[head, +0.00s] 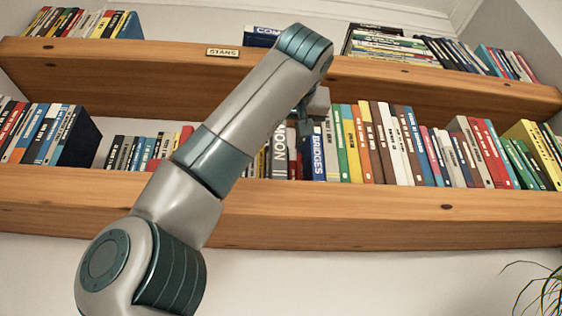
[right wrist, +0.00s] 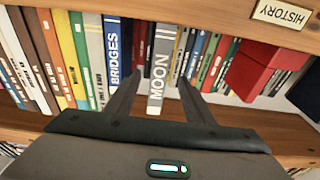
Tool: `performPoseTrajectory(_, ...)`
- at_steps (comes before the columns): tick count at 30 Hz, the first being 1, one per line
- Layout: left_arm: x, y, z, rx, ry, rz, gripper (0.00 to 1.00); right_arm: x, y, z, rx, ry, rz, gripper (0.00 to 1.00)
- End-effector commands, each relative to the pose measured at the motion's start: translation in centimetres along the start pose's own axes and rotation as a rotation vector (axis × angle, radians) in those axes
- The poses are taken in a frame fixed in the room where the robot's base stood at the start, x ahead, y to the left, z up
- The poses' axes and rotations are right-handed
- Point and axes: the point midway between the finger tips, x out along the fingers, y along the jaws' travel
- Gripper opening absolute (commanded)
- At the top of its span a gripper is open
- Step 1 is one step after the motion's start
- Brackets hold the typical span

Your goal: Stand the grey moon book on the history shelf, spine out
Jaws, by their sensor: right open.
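The grey moon book (right wrist: 160,70) stands in the row on the lower shelf, its lettered spine facing out. In the head view its spine (head: 279,155) shows just right of my arm, left of the blue bridges book (head: 318,155). My right gripper (right wrist: 157,100) is open, with one finger on each side of the moon book and visible gaps between. In the head view my right gripper (head: 305,125) is small and partly hidden by my arm. The history label (right wrist: 280,13) is on a wooden shelf edge in the right wrist view. My left gripper is not in view.
Books crowd the lower shelf (head: 380,215) on both sides of the moon book. Red books (right wrist: 262,65) lie near the history label. The upper shelf (head: 130,72) bears a "STAHS"-like label (head: 222,53) and more books. A plant (head: 545,290) is at lower right.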

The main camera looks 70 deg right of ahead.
Motion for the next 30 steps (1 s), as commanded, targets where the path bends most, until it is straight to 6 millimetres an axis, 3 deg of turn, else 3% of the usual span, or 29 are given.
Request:
performPoseTrajectory(6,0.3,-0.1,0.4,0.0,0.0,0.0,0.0,-4.7,0.0,0.0,0.0,0.004,-0.001,0.48)
performPoseTrajectory(15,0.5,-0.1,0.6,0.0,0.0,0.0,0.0,-9.3,0.0,0.0,0.0,0.003,-0.001,0.48)
performPoseTrajectory(29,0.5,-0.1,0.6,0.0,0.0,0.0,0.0,-10.4,0.0,0.0,0.0,0.001,0.001,0.48)
performPoseTrajectory(30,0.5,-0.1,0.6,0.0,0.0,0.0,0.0,-10.4,0.0,0.0,0.0,0.001,0.001,0.43)
